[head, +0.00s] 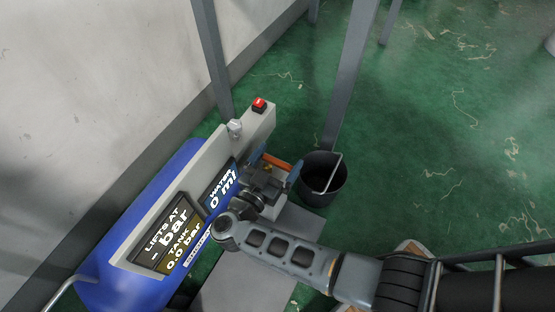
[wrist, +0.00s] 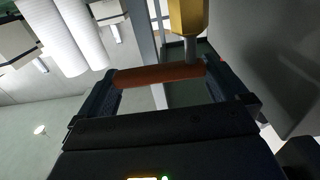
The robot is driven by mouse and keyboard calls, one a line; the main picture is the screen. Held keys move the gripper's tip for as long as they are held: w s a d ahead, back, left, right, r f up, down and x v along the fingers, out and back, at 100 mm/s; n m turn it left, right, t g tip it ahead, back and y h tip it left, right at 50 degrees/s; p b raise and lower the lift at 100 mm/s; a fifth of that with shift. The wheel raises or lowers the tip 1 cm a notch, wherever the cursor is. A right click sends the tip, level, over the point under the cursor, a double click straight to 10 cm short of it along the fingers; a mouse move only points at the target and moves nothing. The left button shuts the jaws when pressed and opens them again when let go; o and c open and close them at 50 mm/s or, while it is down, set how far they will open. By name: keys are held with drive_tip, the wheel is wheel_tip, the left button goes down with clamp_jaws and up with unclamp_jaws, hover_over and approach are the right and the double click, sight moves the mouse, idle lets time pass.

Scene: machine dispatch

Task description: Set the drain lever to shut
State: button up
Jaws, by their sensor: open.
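The drain lever (head: 277,160) is an orange-red bar at the right end of the blue tank's panel, just beyond my gripper. In the wrist view the lever (wrist: 155,76) lies crosswise, its length running from near one finger to near the other. A yellow valve body (wrist: 188,16) with a grey stem meets the bar near its right end. My gripper (head: 275,166) is open, with its fingers spread either side of the lever. I cannot tell whether a finger touches it. My gripper partly hides the valve in the head view.
The blue tank (head: 127,254) carries a grey panel with displays reading "WATER 0 ml" and "TANK 0.0 bar". A red switch (head: 259,104) and a pale knob (head: 235,127) sit on its top. A dark bucket (head: 323,178) stands right of my gripper, near grey posts. Green floor lies open at right.

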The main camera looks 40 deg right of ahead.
sight(282, 162)
drive_tip(key=r+p, duration=0.2)
drive_tip(key=r, duration=0.1)
drive_tip(key=r+p, duration=0.1)
drive_tip(key=shift+s+d+r, duration=0.35)
drive_tip(key=shift+d, duration=0.05)
drive_tip(key=s+d+r+p, duration=0.5)
drive_tip(key=d, duration=0.4)
drive_tip(key=shift+s+r, duration=0.4)
drive_tip(key=shift+a, duration=0.1)
drive_tip(key=s+a+r+n+t+y, duration=0.35)
drive_tip(key=s+r+n+y, duration=0.2)
drive_tip(key=s, duration=0.25)
drive_tip(key=s+a+r+n+t+y, duration=0.2)
drive_tip(key=s+a+r+n+y, duration=0.2)
drive_tip(key=s+a+r+y, duration=0.25)
drive_tip(key=s+a+r+n+t+y, duration=0.3)
drive_tip(key=s+r+n+y, duration=0.15)
drive_tip(key=s+r, duration=0.4)
wheel_tip(282, 162, up, 21)
drive_tip(key=s+p, duration=0.1)
drive_tip(key=p, duration=2.1)
drive_tip(key=shift+s+a, duration=0.15)
drive_tip(key=shift+s, duration=0.25)
drive_tip(key=shift+g, duration=0.25)
